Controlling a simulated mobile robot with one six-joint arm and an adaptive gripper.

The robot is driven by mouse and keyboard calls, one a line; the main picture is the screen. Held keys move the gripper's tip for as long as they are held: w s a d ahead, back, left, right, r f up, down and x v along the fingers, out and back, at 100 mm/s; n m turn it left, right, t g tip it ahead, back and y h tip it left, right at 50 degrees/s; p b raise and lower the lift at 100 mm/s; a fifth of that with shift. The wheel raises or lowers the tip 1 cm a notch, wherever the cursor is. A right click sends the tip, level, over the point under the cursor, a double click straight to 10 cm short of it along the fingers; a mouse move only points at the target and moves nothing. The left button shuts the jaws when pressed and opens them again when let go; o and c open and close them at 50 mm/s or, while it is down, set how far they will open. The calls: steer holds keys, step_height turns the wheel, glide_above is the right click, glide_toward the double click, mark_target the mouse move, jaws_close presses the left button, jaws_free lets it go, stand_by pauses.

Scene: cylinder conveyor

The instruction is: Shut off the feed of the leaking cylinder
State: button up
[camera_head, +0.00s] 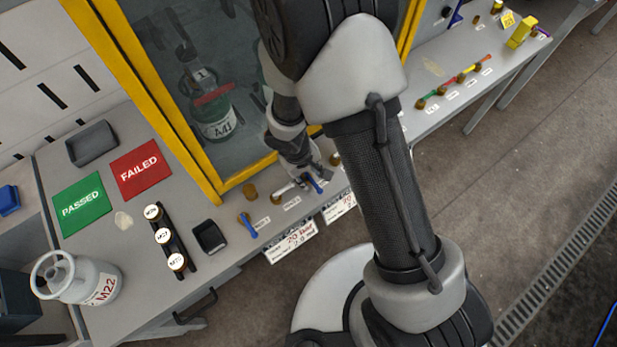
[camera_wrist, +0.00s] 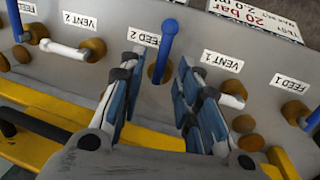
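In the wrist view my gripper (camera_wrist: 160,95) is open, its blue-padded fingers apart on either side of the blue FEED 2 lever (camera_wrist: 166,45). The lever points away from me, its brass base between the fingertips; I see no clear contact. The blue FEED 1 lever (camera_wrist: 312,118) is at the right edge. In the head view my gripper (camera_head: 310,176) is at the panel beside a blue lever (camera_head: 315,185). A green cylinder (camera_head: 212,117) stands behind the yellow-framed window, with a red part across it. Its label is hard to read, and no leak is visible.
White levers at VENT 2 (camera_wrist: 66,50) and VENT 1 (camera_wrist: 232,101) flank FEED 2. A grey cylinder marked M22 (camera_head: 85,277), a green PASSED mat (camera_head: 83,204) and a red FAILED mat (camera_head: 141,170) are on the left bench. Coloured levers line the right bench.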

steer(key=shift+d+f, duration=0.1)
steer(key=shift+f, duration=0.5)
steer(key=shift+c, duration=0.6)
jaws_close()
